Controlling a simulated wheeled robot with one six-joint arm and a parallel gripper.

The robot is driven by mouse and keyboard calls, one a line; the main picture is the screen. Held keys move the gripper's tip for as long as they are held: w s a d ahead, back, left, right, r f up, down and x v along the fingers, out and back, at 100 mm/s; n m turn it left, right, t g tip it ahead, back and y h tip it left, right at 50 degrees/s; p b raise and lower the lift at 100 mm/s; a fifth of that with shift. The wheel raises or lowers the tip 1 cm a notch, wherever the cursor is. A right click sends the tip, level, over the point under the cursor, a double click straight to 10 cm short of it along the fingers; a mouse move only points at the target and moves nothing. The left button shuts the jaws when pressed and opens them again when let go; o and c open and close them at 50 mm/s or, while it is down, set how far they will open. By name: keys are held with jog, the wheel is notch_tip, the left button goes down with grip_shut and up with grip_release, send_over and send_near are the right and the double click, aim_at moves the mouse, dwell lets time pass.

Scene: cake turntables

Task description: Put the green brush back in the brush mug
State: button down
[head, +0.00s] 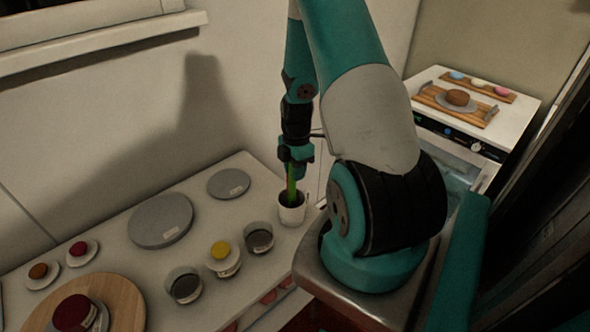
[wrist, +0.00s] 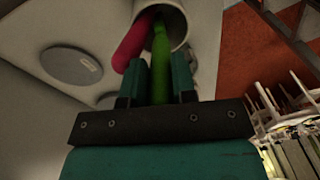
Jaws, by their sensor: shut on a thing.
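The brush mug (head: 292,215) is a small white cup with a dark inside, standing at the right end of the counter; it also shows at the top of the wrist view (wrist: 184,22). My gripper (head: 294,166) is right above it, pointing down. It is shut on the green brush (wrist: 160,75), with a finger on each side. In the head view the green brush (head: 291,188) runs down from the fingers to the mug's mouth, and its lower end appears to be inside. A pink-red brush (wrist: 132,46) leans out over the mug's rim, beside the green one.
Several small cups, including one with yellow contents (head: 221,251), stand left of the mug. Grey turntable discs (head: 160,220) lie behind them. A wooden board (head: 103,295) with a red-topped item is at front left. A white unit (head: 472,97) with trays stands at right.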

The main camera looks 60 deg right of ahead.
jog(key=shift+f, duration=0.15)
jog(key=shift+f+b, duration=0.95)
jog(key=shift+f, duration=0.15)
jog(key=c, duration=0.8)
grip_release()
jog(key=shift+c, duration=0.2)
jog(key=shift+r, duration=0.1)
notch_tip(320, 180, up, 10)
jog(key=p, duration=0.8)
